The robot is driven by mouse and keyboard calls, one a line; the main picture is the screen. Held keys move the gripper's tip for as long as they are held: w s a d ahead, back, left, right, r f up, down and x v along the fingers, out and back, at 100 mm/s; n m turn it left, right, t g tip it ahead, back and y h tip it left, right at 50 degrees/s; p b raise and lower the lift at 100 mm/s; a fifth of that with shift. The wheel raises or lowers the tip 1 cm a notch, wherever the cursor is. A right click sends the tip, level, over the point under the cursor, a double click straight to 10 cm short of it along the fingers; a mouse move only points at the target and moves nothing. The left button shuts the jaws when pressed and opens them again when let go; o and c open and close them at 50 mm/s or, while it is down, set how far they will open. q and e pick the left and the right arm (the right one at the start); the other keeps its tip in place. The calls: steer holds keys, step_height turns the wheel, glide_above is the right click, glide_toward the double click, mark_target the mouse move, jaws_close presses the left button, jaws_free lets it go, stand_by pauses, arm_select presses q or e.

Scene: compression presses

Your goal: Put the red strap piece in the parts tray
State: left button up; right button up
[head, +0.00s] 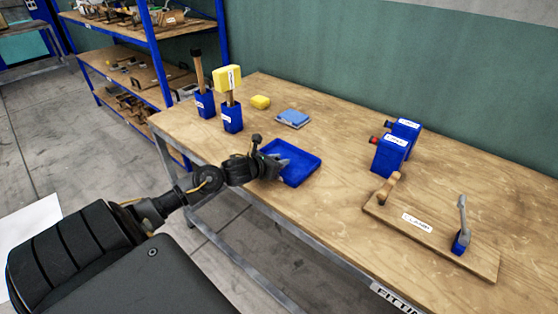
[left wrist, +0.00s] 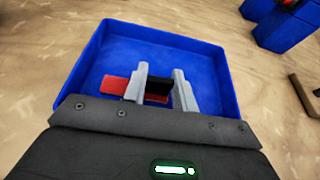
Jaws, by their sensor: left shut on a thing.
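The blue parts tray (head: 302,170) lies on the workbench, and its walls also show in the left wrist view (left wrist: 217,68). My left gripper (head: 279,161) reaches over the tray's left side. In the left wrist view, its two grey fingers (left wrist: 159,88) are inside the tray's outline, with a black part between them. The red strap piece (left wrist: 116,85) shows on both sides of the fingers, which are shut on it. I cannot tell whether it touches the tray floor. In the head view the strap piece is hidden. My right gripper is out of view.
Blue boxes (head: 389,155) and a clamp board (head: 419,225) are to the right. Bare wood surrounds the tray.

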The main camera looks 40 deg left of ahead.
arm_select(q)
steer(key=shift+f, duration=0.15)
steer(key=o, duration=0.9)
steer(key=shift+o, duration=0.2)
steer(key=shift+s+r, duration=0.1)
steer(key=shift+r, duration=0.15)
steer(key=v, duration=0.6)
steer(key=shift+s+f+b, duration=0.1)
steer(key=shift+s+b, duration=0.05)
steer(key=shift+b, duration=0.25)
steer(key=v, duration=0.3)
steer(key=shift+s+r, duration=0.2)
steer(key=shift+s, duration=0.15)
steer(key=shift+v, duration=0.9)
steer(key=shift+d+r, duration=0.1)
steer(key=shift+r, duration=0.05)
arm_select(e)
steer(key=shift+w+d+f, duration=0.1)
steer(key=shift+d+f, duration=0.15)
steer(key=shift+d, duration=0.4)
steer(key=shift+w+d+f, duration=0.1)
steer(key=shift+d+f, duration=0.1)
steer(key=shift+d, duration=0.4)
